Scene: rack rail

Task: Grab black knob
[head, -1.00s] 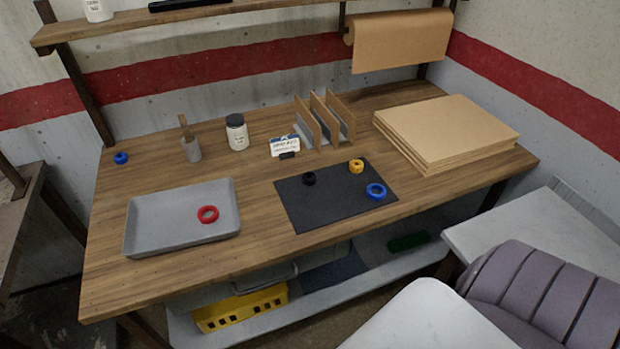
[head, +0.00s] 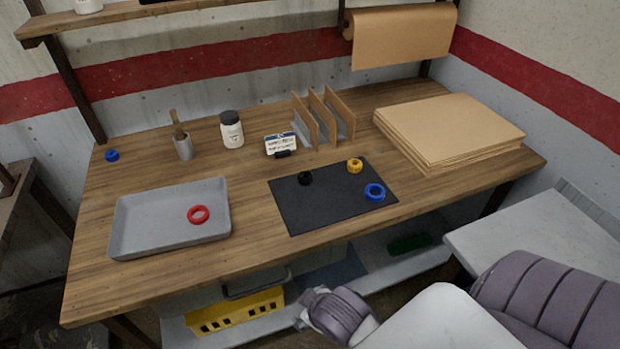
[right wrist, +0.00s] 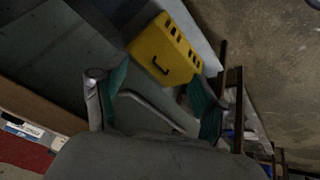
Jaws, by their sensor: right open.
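The black knob (head: 304,178) is a small dark ring-like piece on the left part of the black mat (head: 325,212) on the wooden table. An orange-yellow ring (head: 355,165) and a blue ring (head: 374,192) lie on the same mat, to its right. My right gripper (right wrist: 157,95) is open and empty in the right wrist view, with its teal-padded fingers apart. In the head view part of my right arm shows low, in front of the table edge, well away from the knob; its fingertips are not clear there. My left gripper is not in view.
A grey tray (head: 140,240) holding a red ring (head: 198,214) stands left of the mat. Behind are a white jar (head: 231,130), a label stand (head: 281,144), upright dividers (head: 326,120) and a cardboard stack (head: 450,130). A yellow crate (head: 235,312) sits on the lower shelf.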

